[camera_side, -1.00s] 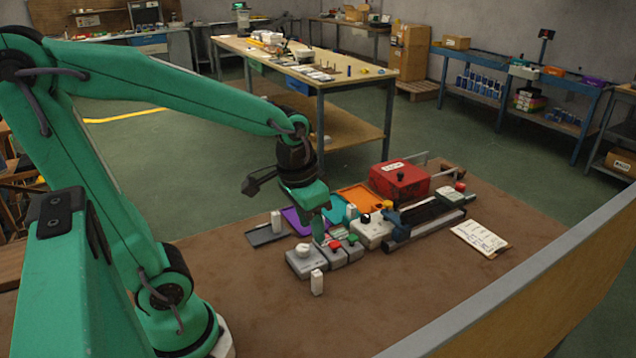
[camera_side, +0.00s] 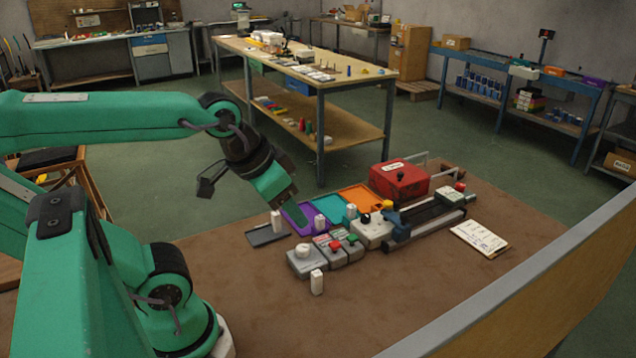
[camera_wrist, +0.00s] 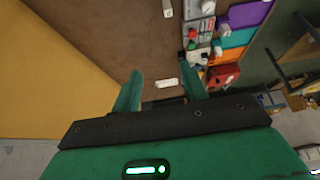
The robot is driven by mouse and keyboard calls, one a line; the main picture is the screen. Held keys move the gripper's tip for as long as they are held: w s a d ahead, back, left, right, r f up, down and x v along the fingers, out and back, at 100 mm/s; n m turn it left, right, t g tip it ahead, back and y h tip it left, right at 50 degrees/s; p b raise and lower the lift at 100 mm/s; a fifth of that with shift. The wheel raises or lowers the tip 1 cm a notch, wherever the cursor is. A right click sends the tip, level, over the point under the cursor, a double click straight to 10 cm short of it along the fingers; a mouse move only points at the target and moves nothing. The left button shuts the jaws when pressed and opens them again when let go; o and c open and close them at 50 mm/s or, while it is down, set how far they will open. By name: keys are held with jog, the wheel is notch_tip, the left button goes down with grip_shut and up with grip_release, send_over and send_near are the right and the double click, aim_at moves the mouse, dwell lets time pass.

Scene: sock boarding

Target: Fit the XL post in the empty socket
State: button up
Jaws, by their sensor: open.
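Several white posts show in the side view: one on the dark grey tray (camera_side: 266,235), one post (camera_side: 319,223) by the purple tray (camera_side: 293,212), one post (camera_side: 351,211) by the teal and orange trays, and one post (camera_side: 317,282) standing alone on the brown mat at the front. Their size marks are too small to read, and I cannot make out which socket is empty. My gripper (camera_side: 298,222) is tilted down over the purple tray area, apart from the mat.
Grey boxes with white, red and green knobs (camera_side: 335,252) stand behind the front post. A white box (camera_side: 372,233), blue clamp (camera_side: 398,222), dark rails (camera_side: 430,216) and red box (camera_side: 399,181) lie right. A clipboard (camera_side: 479,239) is at far right.

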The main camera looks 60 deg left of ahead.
jog(key=n+g, duration=0.5)
jog(key=n, duration=1.1)
send_near(317, 273)
jog(key=shift+w+a+f+n+g, duration=0.1)
jog(key=shift+w+f+n+g, duration=0.05)
jog(key=shift+f+n, duration=0.3)
jog(key=shift+w+a+f+n+g, duration=0.15)
jog(key=shift+f+n, duration=0.1)
jog(key=shift+n, duration=0.3)
jog(key=shift+d+f, duration=0.1)
jog(key=shift+f, duration=1.2)
jog(key=shift+d+f, duration=0.1)
jog(key=shift+f, duration=2.45)
